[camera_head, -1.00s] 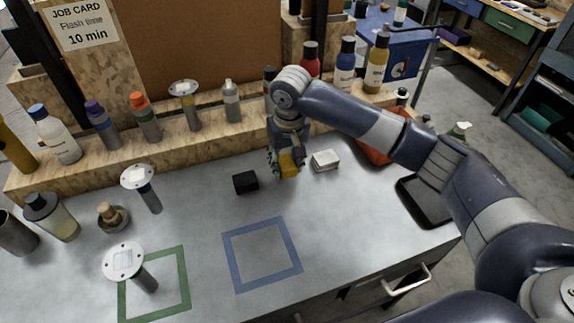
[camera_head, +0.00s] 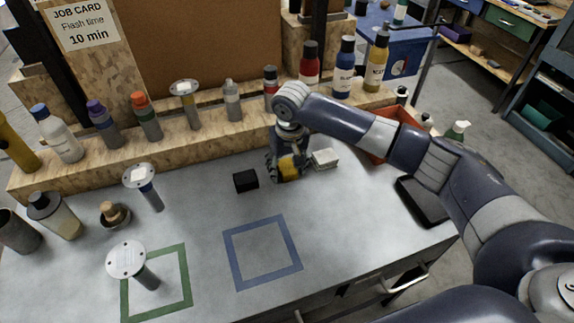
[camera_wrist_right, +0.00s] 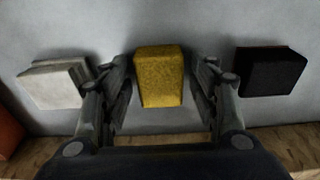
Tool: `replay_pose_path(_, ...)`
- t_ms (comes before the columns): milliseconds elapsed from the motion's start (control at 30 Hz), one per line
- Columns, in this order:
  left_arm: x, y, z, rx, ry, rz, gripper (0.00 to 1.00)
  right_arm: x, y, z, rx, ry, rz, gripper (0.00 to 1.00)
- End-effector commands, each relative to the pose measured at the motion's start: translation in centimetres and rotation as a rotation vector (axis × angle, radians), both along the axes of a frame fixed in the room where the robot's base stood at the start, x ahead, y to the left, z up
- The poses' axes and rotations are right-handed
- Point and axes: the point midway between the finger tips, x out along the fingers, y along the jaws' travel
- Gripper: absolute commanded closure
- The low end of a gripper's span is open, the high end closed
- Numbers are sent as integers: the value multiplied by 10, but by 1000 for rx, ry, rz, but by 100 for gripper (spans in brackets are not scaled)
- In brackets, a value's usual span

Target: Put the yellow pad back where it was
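The yellow pad (camera_head: 290,173) is on the grey bench top, in the row between the black block (camera_head: 246,180) and the white block (camera_head: 325,159). My right gripper (camera_head: 288,168) is low over it with its fingers on either side. In the right wrist view the yellow pad (camera_wrist_right: 160,77) is between the spread fingers of my right gripper (camera_wrist_right: 161,82), with a gap showing on both sides. The white block (camera_wrist_right: 56,82) is to its left there and the black block (camera_wrist_right: 270,71) to its right. My left gripper is not in view.
A blue square outline (camera_head: 262,252) on the bench is empty. A disc-topped stand (camera_head: 127,260) is at the green square outline (camera_head: 186,282). Bottles line the wooden ledge (camera_head: 170,147) behind. A red bin (camera_head: 378,147) and black tray (camera_head: 424,201) are at the right.

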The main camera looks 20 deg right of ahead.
Motion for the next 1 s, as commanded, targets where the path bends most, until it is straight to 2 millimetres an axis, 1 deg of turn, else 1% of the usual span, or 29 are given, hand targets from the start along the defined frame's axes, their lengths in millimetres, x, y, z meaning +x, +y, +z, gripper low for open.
replay_pose_path(267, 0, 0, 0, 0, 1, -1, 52, 0, 0, 1, 0, 0, 0, 42)
replay_pose_path(367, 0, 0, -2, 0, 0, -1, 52, 0, 0, 4, 1, -2, 0, 42)
replay_pose_path(467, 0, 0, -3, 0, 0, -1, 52, -1, 0, 17, 1, -2, 1, 42)
replay_pose_path(800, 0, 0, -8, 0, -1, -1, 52, -10, 0, 88, 2, -3, 1, 42)
replay_pose_path(900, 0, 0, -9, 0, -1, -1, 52, -12, 0, 104, 1, -2, 0, 42)
replay_pose_path(1000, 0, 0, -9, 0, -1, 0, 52, -13, 0, 115, 1, -2, -1, 42)
